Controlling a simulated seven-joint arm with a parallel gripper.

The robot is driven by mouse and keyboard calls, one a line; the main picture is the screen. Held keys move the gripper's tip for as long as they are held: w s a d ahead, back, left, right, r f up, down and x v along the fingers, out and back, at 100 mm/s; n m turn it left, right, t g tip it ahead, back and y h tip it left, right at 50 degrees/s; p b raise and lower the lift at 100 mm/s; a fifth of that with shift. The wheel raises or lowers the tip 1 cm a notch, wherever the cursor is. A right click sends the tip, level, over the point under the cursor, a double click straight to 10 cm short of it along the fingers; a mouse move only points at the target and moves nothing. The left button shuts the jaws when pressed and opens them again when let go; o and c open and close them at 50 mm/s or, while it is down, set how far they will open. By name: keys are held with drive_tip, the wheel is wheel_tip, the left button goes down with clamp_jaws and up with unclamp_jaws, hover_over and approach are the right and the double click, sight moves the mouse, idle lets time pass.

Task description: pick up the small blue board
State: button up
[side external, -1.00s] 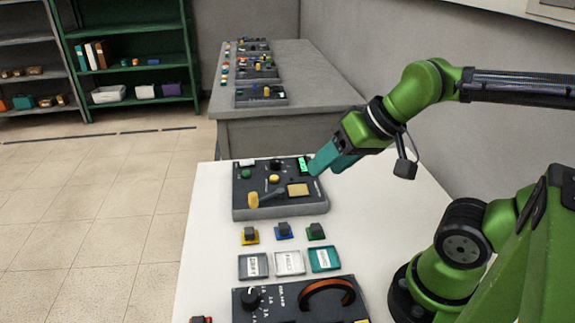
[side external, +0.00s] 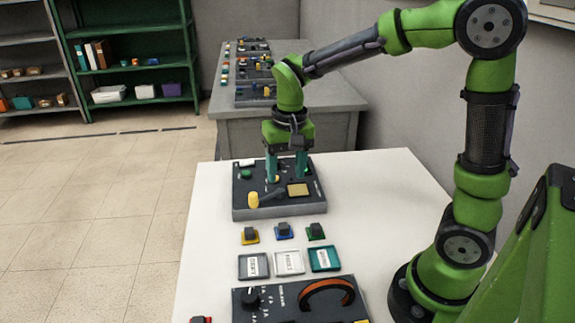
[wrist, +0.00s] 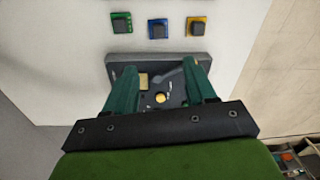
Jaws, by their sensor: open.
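The small blue board (side external: 284,231) lies on the white table between a yellow board (side external: 249,236) and a green board (side external: 316,233). Each carries a dark block. In the wrist view the blue board (wrist: 158,29) lies at the top, between the green board (wrist: 121,22) and the yellow board (wrist: 197,26), beyond my fingertips. My gripper (side external: 287,178) points down over the dark control panel (side external: 230,208), behind the row of boards in the side view. Its teal fingers are apart, with nothing held between them. The wrist view shows the open gripper (wrist: 157,78) over the panel.
A row of grey, white and teal labelled trays (side external: 290,263) lies in front of the boards. A second panel (side external: 245,308) with a dial and an orange-black arch stands at the front edge. A grey table (side external: 310,80) with more panels stands behind.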

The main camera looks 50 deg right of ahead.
drive_tip(key=w, duration=0.1)
drive_tip(key=m, duration=0.1)
hover_over(283, 224)
drive_tip(key=f, duration=1.1)
drive_tip(key=shift+d, duration=0.3)
drive_tip(key=shift+a+f, duration=0.15)
drive_tip(key=shift+f, duration=1.2)
drive_tip(key=shift+a+f, duration=0.1)
drive_tip(key=shift+f, duration=1.2)
drive_tip(key=shift+w, duration=0.1)
clamp_jaws()
